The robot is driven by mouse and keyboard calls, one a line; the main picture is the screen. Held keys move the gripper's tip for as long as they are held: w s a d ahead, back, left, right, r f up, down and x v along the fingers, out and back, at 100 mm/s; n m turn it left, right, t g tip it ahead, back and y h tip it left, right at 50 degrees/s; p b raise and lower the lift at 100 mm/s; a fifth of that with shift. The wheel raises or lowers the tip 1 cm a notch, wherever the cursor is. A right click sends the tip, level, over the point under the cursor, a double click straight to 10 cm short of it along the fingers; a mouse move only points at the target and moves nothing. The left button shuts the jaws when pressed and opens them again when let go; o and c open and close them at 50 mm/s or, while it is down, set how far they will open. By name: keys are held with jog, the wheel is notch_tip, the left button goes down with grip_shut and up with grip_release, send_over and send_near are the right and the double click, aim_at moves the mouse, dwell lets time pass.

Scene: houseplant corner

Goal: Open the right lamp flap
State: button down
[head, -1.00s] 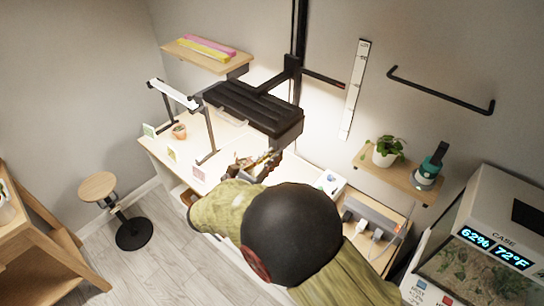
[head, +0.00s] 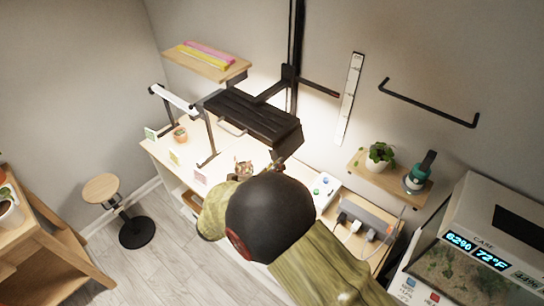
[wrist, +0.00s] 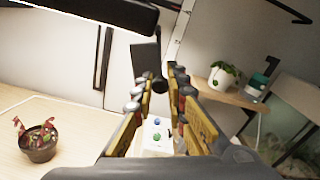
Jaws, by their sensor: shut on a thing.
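The black grow lamp (head: 245,110) hangs over the white table from the wall pole. Its right flap (head: 289,141) is a dark panel hanging down at the lamp's right end. In the wrist view the flap (wrist: 145,60) is a dark panel reaching down to a small dark knob between my fingertips. My gripper (wrist: 163,84) is shut on the flap at this lower end. In the head view my gripper (head: 277,160) is just under the flap, partly hidden by my arm. The lamp's lit underside (wrist: 75,12) is at upper left in the wrist view.
A small reddish plant pot (wrist: 40,144) stands on the table left of my gripper. A white control box (head: 324,190) with coloured buttons is below and right. A shelf (head: 388,180) with a plant and a teal bottle is farther right.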

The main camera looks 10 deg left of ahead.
jog(key=shift+s+d+r+n+p, duration=0.3)
jog(key=shift+d+r+n+p, duration=0.3)
jog(key=shift+n+p, duration=1.5)
jog(key=shift+s+d+r+n+p, duration=0.35)
jog(key=shift+r+n+p, duration=0.4)
jog(key=shift+n+p, duration=1.35)
jog(key=shift+s+d+r+n+p, duration=0.25)
jog(key=shift+d+r+n+p, duration=0.7)
jog(key=shift+p, duration=1.95)
jog(key=shift+a+f+n, duration=0.3)
jog(key=shift+a+n, duration=0.1)
jog(key=shift+n, duration=0.15)
jog(key=c, duration=1.8)
grip_release()
jog(key=v, duration=1.2)
